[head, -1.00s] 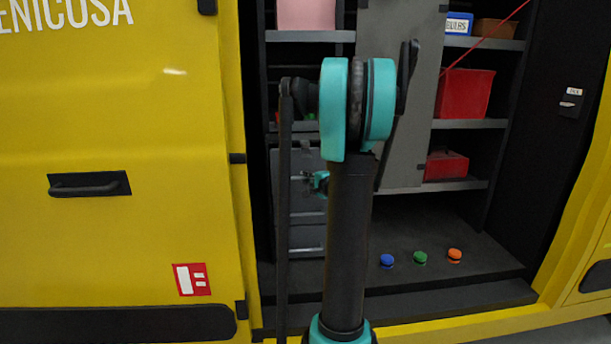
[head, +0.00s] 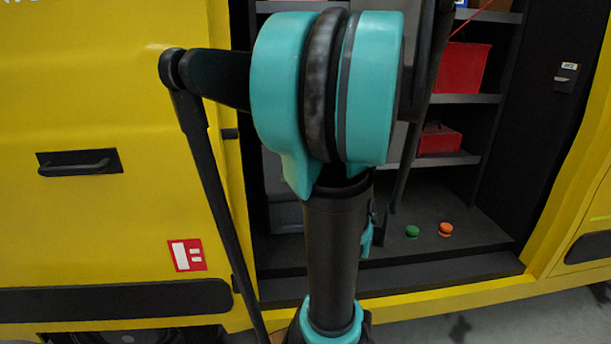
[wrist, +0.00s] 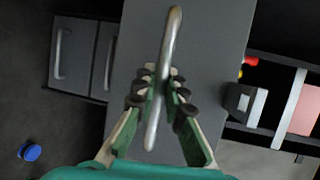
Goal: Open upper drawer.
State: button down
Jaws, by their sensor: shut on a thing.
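In the wrist view, my gripper (wrist: 160,78) is shut on a long metal bar handle (wrist: 173,30). The handle is fixed to a large grey drawer front (wrist: 215,45), the upper drawer. This front looks much nearer than the drawer fronts at the left, so the drawer appears pulled out. Two lower grey drawers (wrist: 85,50), each with a bar handle, sit at the left of the wrist view, where the picture is turned sideways. In the head view, my arm hides the upper drawer and most of the gripper.
A blue button (wrist: 30,152) shows on the bay floor in the wrist view. Green (head: 412,231) and orange (head: 445,229) buttons stand there in the head view. Red bins (head: 460,70) sit on shelves at the right. A yellow panel (head: 100,230) borders the bay at the left.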

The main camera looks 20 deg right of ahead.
jog(key=shift+s, duration=0.15)
jog(key=c, duration=1.6)
grip_release()
jog(key=shift+o, duration=0.2)
jog(key=v, duration=1.2)
jog(key=s+a+f+n+g+h, duration=0.1)
jog(key=a+f+n+g, duration=0.4)
jog(key=f, duration=0.5)
jog(key=s+a+f+n+g+h, duration=0.1)
jog(key=s+a+f+n+g, duration=0.1)
jog(key=a+f+n+g, duration=0.4)
jog(key=a+f+n, duration=0.4)
jog(key=n, duration=0.2)
jog(key=shift+s+a+f+g, duration=0.25)
jog(key=shift+a+f+g, duration=0.05)
jog(key=shift+a+f, duration=0.05)
